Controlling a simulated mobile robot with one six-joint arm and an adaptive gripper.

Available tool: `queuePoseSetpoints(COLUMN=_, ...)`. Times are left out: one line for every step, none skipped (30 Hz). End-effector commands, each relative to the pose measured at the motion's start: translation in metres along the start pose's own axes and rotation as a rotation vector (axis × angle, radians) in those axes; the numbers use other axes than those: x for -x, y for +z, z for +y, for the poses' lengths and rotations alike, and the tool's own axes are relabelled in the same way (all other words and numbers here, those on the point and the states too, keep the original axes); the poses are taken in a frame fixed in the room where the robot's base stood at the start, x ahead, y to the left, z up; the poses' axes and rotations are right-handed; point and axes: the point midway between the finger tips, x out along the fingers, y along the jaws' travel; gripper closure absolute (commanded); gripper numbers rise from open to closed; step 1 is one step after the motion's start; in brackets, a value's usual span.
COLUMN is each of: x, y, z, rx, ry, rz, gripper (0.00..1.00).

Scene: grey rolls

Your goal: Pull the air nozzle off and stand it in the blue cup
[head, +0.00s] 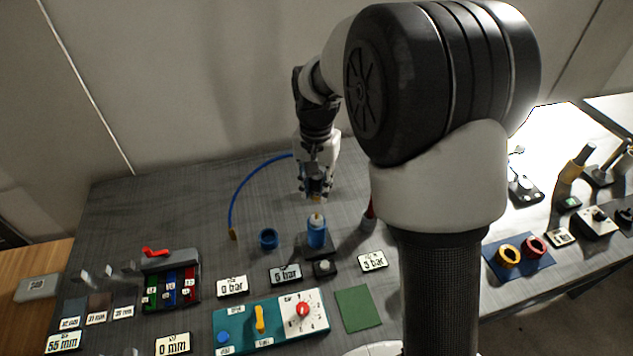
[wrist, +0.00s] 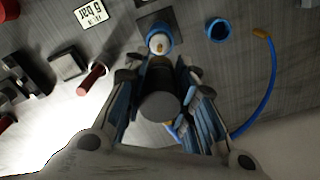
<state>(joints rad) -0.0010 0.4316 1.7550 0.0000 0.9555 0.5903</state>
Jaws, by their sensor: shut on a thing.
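My gripper (head: 316,193) is shut on a dark, round-ended piece (wrist: 160,105) that looks to be the air nozzle. It is held in the air above the blue bottle (head: 316,234). The bottle stands upright on a dark base with a pale top and small brass tip; it also shows in the wrist view (wrist: 159,42), apart from the held piece. The blue cup (head: 268,239) stands open to the left of the bottle, and to its right in the wrist view (wrist: 218,29). The cup looks empty. The fingers hide part of the held piece.
A blue hose (head: 246,184) with a brass end (head: 233,233) curves left of the cup. A red-handled thing (head: 370,210) stands right of the bottle. A teal panel (head: 258,321) with knobs and several pressure labels lie in front. A block rack (head: 170,279) is at left.

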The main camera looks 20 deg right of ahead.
Motion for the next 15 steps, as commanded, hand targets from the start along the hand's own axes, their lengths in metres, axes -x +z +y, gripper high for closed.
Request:
queuePoseSetpoints(x=-0.005, y=0.0, z=0.0, rx=0.0, ry=0.0, rz=0.0, gripper=1.0)
queuePoseSetpoints(x=-0.006, y=0.0, z=0.0, rx=0.0, ry=0.0, rz=0.0, gripper=1.0)
queuePoseSetpoints(x=-0.009, y=0.0, z=0.0, rx=0.0, ry=0.0, rz=0.0, gripper=1.0)
queuePoseSetpoints(x=-0.011, y=0.0, z=0.0, rx=0.0, ry=0.0, rz=0.0, gripper=1.0)
queuePoseSetpoints(x=-0.013, y=0.0, z=0.0, rx=0.0, ry=0.0, rz=0.001, gripper=1.0)
queuePoseSetpoints(x=-0.015, y=0.0, z=0.0, rx=0.0, ry=0.0, rz=0.001, gripper=1.0)
queuePoseSetpoints(x=-0.017, y=0.0, z=0.0, rx=0.0, ry=-0.001, rz=0.001, gripper=1.0)
queuePoseSetpoints(x=-0.018, y=0.0, z=0.0, rx=0.0, ry=-0.001, rz=0.001, gripper=1.0)
queuePoseSetpoints(x=-0.021, y=0.0, z=0.0, rx=0.0, ry=0.0, rz=0.001, gripper=1.0)
queuePoseSetpoints(x=-0.023, y=0.0, z=0.0, rx=0.0, ry=0.0, rz=0.001, gripper=1.0)
queuePoseSetpoints(x=-0.024, y=0.0, z=0.0, rx=0.0, ry=0.0, rz=0.0, gripper=1.0)
queuePoseSetpoints(x=-0.027, y=0.0, z=0.0, rx=0.0, ry=0.0, rz=0.0, gripper=1.0)
queuePoseSetpoints(x=-0.028, y=0.0, z=0.0, rx=0.0, ry=0.0, rz=0.0, gripper=1.0)
queuePoseSetpoints(x=-0.03, y=0.0, z=0.0, rx=0.0, ry=0.0, rz=0.0, gripper=1.0)
queuePoseSetpoints(x=-0.032, y=0.0, z=0.0, rx=0.0, ry=0.0, rz=0.0, gripper=1.0)
